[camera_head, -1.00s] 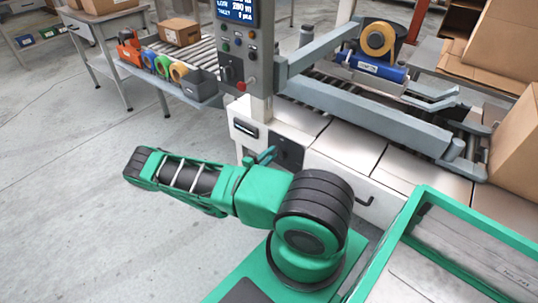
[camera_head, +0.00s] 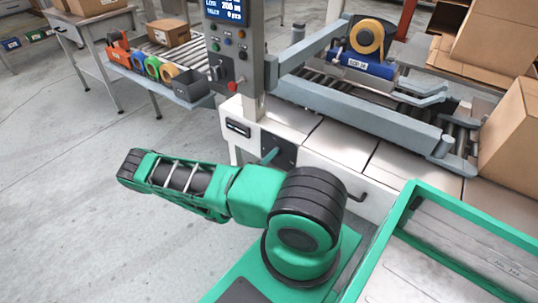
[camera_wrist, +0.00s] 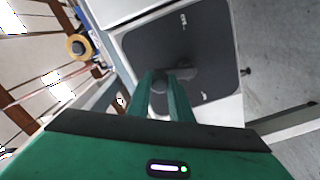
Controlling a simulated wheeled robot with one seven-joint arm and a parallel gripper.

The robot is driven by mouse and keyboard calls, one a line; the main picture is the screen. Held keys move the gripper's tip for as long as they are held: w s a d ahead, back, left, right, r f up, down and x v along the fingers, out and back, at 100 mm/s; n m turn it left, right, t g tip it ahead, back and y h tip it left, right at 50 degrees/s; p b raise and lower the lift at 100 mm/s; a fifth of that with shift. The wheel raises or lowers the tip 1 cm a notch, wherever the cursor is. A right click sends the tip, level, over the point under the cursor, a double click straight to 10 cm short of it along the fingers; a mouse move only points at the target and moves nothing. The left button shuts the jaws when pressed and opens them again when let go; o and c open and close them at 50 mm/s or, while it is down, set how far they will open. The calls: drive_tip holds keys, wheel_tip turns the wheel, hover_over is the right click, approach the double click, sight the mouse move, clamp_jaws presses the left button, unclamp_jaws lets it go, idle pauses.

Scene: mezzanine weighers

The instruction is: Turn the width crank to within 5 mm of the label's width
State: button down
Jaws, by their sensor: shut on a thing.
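My gripper (camera_wrist: 162,82) is shut in the wrist view, its two green fingers on either side of a small dark knob (camera_wrist: 160,87). I cannot make out the label.
A control post (camera_head: 237,50) with a screen and buttons rises above the plate. Grey guide rails (camera_head: 365,108) cross the machine's roller bed. A cardboard box (camera_head: 510,130) stands at the right. A green-rimmed tray (camera_head: 385,240) is near my arm. Floor at left is clear.

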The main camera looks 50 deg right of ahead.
drive_tip(key=shift+s+f+m, duration=0.25)
drive_tip(key=shift+f+m, duration=0.05)
drive_tip(key=shift+m, duration=0.2)
drive_tip(key=c, duration=1.6)
unclamp_jaws()
drive_tip(key=shift+f, duration=0.1)
drive_tip(key=shift+a, duration=0.1)
drive_tip(key=a, duration=1)
drive_tip(key=shift+s+a, duration=0.3)
drive_tip(key=shift+s, duration=0.05)
